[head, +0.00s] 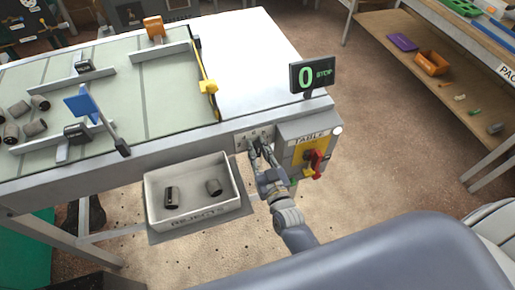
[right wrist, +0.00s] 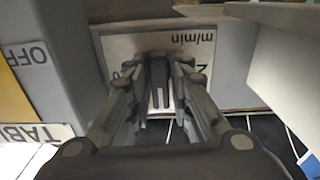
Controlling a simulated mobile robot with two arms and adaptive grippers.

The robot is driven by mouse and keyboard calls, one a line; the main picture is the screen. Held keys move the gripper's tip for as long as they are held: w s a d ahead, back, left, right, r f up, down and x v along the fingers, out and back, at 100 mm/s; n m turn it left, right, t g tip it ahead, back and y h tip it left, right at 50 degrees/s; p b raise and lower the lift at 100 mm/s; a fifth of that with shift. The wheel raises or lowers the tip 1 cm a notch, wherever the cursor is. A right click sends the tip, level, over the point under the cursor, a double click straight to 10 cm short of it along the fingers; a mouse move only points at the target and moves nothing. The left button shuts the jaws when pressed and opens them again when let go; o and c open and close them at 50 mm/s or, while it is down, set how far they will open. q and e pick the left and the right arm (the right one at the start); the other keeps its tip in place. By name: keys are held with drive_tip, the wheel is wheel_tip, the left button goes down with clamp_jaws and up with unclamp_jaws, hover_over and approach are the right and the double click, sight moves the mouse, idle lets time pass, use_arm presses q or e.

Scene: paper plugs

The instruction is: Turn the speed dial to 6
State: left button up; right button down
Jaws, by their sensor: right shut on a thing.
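The speed dial is a dark knob (right wrist: 158,84) on a white plate marked "m/min" (right wrist: 198,42) in the right wrist view. Part of a digit 2 shows beside it; most other marks are covered. My right gripper (head: 257,148) reaches the plate on the table's front face in the head view, and its fingers (right wrist: 160,70) are shut on the knob from both sides. The knob's pointing is hard to read. The display (head: 312,75) reads 0 STOP. My left gripper is not in view.
Right of the dial is a grey box with a yellow panel and a red switch handle (head: 315,160). A white rejects tray (head: 193,213) with two dark plugs hangs to the left. The belt (head: 120,90) carries guides and several plugs.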

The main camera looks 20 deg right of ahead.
idle(0.4)
drive_tip(key=c, duration=1.6)
unclamp_jaws()
drive_tip(key=s, duration=1.2)
drive_tip(key=shift+d, duration=0.2)
